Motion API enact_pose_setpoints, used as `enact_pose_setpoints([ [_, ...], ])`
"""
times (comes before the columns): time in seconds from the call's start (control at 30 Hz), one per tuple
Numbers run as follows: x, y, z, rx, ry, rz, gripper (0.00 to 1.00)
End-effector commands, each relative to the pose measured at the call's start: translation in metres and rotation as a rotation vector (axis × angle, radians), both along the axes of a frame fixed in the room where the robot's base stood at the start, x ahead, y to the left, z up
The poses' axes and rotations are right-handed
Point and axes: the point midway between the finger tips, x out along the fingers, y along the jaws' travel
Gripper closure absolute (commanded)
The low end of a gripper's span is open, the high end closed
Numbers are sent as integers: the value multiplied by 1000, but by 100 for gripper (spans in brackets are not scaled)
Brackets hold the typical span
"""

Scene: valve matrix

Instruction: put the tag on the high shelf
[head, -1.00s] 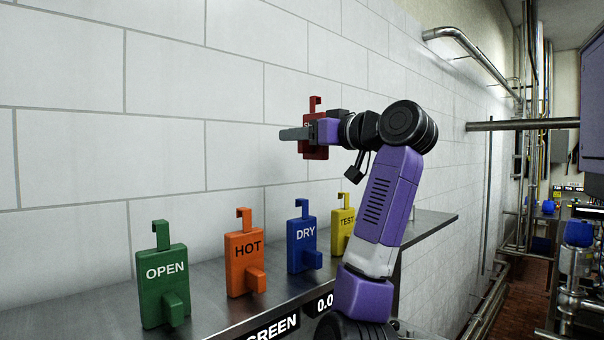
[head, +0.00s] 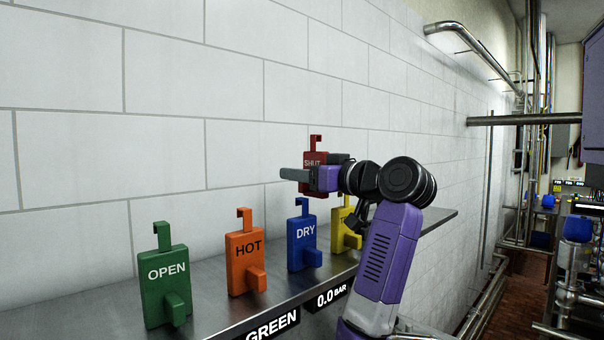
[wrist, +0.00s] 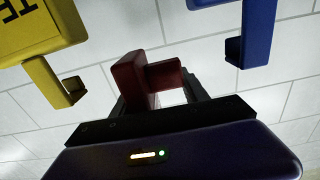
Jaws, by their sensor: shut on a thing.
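The red tag (head: 314,161), lettered SHUT, is held upright in my gripper (head: 305,176), in the air above the metal shelf (head: 204,309). In the wrist view the red tag (wrist: 131,82) shows between the fingers of my gripper (wrist: 160,90). In the head view the tag is above the gap between the blue DRY tag (head: 302,239) and the yellow tag (head: 343,227), clear of the shelf. The yellow tag is partly hidden by my arm.
The green OPEN tag (head: 164,280) and orange HOT tag (head: 245,255) stand on the same shelf to the left. GREEN (head: 273,327) and 0.0 BAR (head: 331,295) labels are on its front edge. A tiled wall (head: 160,80) is behind. A pipe (head: 465,45) runs along the upper right.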

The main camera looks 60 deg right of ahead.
Motion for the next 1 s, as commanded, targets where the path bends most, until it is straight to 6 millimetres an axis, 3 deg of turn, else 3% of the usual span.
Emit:
enact_pose_setpoints([
  [0.53,0,0,-12,0,0,0,88],
  [0.57,0,0,-12,0,1,0,42],
  [0.63,0,0,-12,0,1,0,28],
  [1.0,0,0,-8,0,0,0,26],
])
